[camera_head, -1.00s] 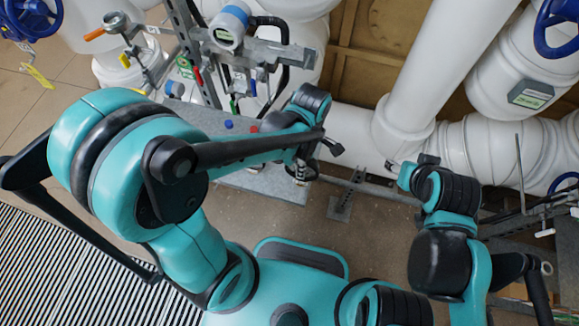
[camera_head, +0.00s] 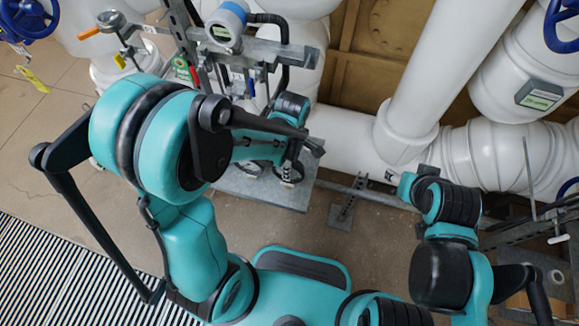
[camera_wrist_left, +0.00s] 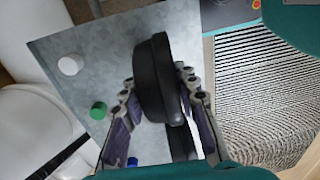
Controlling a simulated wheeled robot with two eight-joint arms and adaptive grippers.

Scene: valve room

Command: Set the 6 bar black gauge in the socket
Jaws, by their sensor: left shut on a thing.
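The black gauge (camera_wrist_left: 158,80) is seen nearly edge-on in the left wrist view, between the two fingers of my left gripper (camera_wrist_left: 155,105), which is shut on it. The gauge is held over a grey metal plate. In the head view a round dial (camera_head: 289,173) shows at my left gripper (camera_head: 288,170), above the plate; its markings are too small to read. My right gripper is mostly hidden behind its own wrist at the right, and its fingers cannot be made out. I cannot pick out the socket for certain.
The metal plate (camera_wrist_left: 75,45) bears a white cap (camera_wrist_left: 69,65), a green cap (camera_wrist_left: 98,111) and a blue cap (camera_wrist_left: 132,162). A pipe stand with a round transmitter (camera_head: 226,25) rises behind the plate. Large white pipes (camera_head: 345,135) run behind and to the right.

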